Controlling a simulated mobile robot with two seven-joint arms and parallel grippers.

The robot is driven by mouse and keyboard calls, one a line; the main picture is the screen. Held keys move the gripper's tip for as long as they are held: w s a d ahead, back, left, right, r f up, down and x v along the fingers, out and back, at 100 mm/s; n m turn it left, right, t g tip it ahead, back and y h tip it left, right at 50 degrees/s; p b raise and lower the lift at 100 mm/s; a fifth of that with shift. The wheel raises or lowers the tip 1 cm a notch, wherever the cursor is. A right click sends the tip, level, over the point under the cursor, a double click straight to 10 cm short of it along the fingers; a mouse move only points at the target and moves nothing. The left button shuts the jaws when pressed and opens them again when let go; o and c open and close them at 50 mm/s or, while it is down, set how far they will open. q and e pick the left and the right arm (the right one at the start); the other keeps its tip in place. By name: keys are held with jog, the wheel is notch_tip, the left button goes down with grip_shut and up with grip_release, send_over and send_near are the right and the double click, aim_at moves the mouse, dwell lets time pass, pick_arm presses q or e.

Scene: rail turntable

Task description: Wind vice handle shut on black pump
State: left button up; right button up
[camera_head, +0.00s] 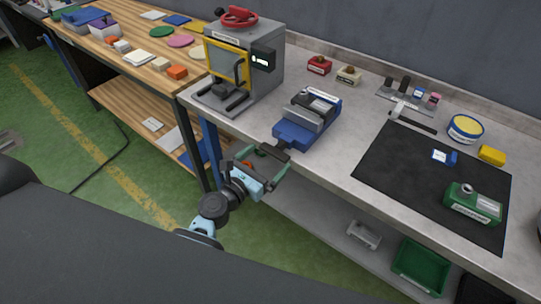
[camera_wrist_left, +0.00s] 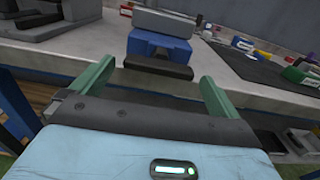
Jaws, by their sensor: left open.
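The blue vice (camera_head: 296,134) stands at the front edge of the grey bench, with grey jaws on top. Its dark handle bar (camera_head: 274,147) sticks out over the edge; it also shows in the wrist view (camera_wrist_left: 158,67). A dark labelled body (camera_head: 319,99) sits at the jaws, perhaps the black pump; I cannot tell how firmly it is gripped. My left gripper (camera_head: 268,159) is open, its green fingers spread on either side of the handle bar and just short of it, without visible contact. My right gripper is out of view.
A grey machine (camera_head: 246,62) with a red handwheel stands left of the vice. A green pump (camera_head: 474,203) lies on the black mat (camera_head: 390,180) at right. A wooden table (camera_head: 150,68) with several coloured parts is at left. The bench between vice and mat is clear.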

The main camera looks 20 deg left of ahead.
aim_at(278, 149)
pick_arm(q)
jog(key=shift+x, duration=1.3)
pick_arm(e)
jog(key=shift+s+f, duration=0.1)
pick_arm(q)
jog(key=shift+c, duration=0.4)
jog(key=c, duration=0.7)
jog(key=shift+f+m, duration=0.1)
jog(key=shift+m, duration=0.2)
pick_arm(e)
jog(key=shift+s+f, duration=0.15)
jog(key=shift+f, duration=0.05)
